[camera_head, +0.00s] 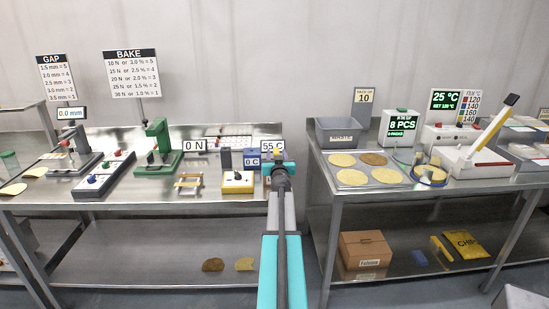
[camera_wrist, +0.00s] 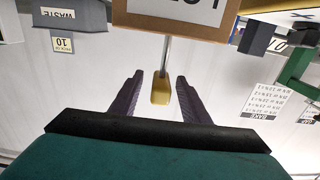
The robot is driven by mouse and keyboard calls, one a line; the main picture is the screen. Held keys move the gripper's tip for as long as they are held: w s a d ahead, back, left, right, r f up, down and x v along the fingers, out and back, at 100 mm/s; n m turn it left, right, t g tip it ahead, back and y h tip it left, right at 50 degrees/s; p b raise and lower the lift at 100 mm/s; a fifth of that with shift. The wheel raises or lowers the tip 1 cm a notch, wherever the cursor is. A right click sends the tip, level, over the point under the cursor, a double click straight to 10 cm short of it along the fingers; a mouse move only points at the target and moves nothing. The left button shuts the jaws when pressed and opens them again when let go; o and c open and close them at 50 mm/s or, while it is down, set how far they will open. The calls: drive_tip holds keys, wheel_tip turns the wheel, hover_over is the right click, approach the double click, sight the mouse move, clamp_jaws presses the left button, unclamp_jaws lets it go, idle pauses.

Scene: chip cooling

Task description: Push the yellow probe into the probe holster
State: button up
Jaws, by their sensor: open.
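In the wrist view, the yellow probe (camera_wrist: 160,91) has a thin grey shaft and lies between the two dark fingers of my gripper (camera_wrist: 160,76). The fingers are open, with a visible gap on each side of the probe. The shaft runs up to the edge of an orange-framed display panel. In the head view, my gripper (camera_head: 278,168) is at the right end of the left bench, just below the 55 C display (camera_head: 271,157). My arm hides the probe there. I cannot clearly identify the probe holster; a grey-blue upright block (camera_head: 226,159) stands left of the displays.
A yellow box (camera_head: 237,183) and a small golden rack (camera_head: 188,184) sit left of my gripper. A green press (camera_head: 159,147) stands farther left. A gap separates the left bench from the right bench, which carries a grey waste bin (camera_head: 338,133).

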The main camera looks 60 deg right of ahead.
drive_tip(key=shift+w+d, duration=0.2)
drive_tip(key=shift+d, duration=0.05)
idle(0.4)
clamp_jaws()
